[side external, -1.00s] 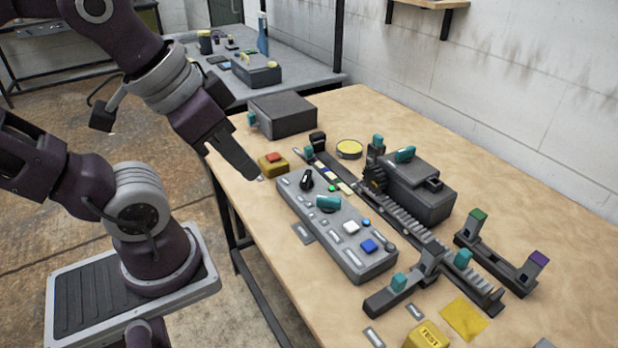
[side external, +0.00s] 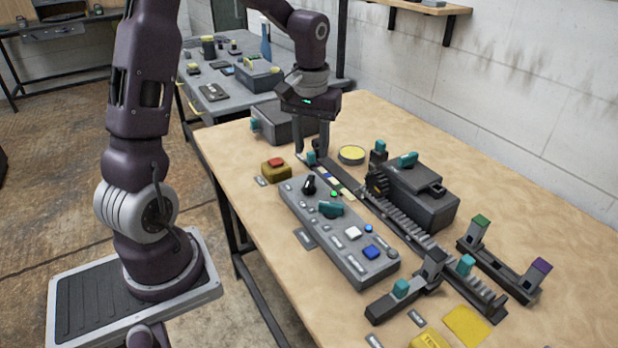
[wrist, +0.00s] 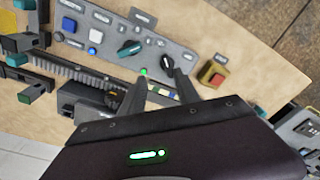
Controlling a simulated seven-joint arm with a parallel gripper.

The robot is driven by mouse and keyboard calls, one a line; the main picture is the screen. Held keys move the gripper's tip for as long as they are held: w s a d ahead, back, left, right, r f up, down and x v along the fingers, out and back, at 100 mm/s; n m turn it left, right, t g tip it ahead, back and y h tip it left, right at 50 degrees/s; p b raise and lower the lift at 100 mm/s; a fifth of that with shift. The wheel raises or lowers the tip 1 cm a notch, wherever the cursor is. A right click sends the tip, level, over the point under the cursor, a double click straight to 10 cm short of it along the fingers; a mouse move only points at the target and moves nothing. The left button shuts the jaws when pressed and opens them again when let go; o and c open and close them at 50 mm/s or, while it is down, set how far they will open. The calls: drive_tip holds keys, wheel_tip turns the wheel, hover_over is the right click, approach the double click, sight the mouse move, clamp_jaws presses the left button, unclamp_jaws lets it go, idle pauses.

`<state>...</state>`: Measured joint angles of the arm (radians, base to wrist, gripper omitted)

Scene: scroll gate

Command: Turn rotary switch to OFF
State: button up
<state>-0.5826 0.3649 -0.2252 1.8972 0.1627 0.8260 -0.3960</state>
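A grey control panel (side external: 345,240) lies on the table. It carries a black pointer knob (side external: 308,186) at its far end and a teal knob (side external: 330,209) beside it. The labels are too small to read, so I cannot tell which is the rotary switch. The wrist view shows the black knob (wrist: 168,64) just beyond my fingertips and the teal knob (wrist: 129,48) to its left. My gripper (side external: 312,158) points down past the panel's far end, above the rail. Its fingers are apart, with nothing seen held. A small teal block shows between them in the side view.
A yellow box with a red button (side external: 276,170) stands left of the panel's far end. A toothed rack (side external: 405,222) and a grey housing (side external: 420,195) lie to its right. A dark grey box (side external: 285,122) is behind my gripper. Bare table (side external: 520,195) lies at right.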

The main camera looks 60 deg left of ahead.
drive_tip(key=n, duration=0.1)
hover_over(309, 180)
drive_tip(key=shift+h, duration=0.3)
wheel_tip(309, 180, down, 5)
drive_tip(key=shift+d+r, duration=0.1)
drive_tip(key=shift+r, duration=0.1)
wheel_tip(309, 180, down, 7)
drive_tip(key=shift+f, duration=0.15)
clamp_jaws()
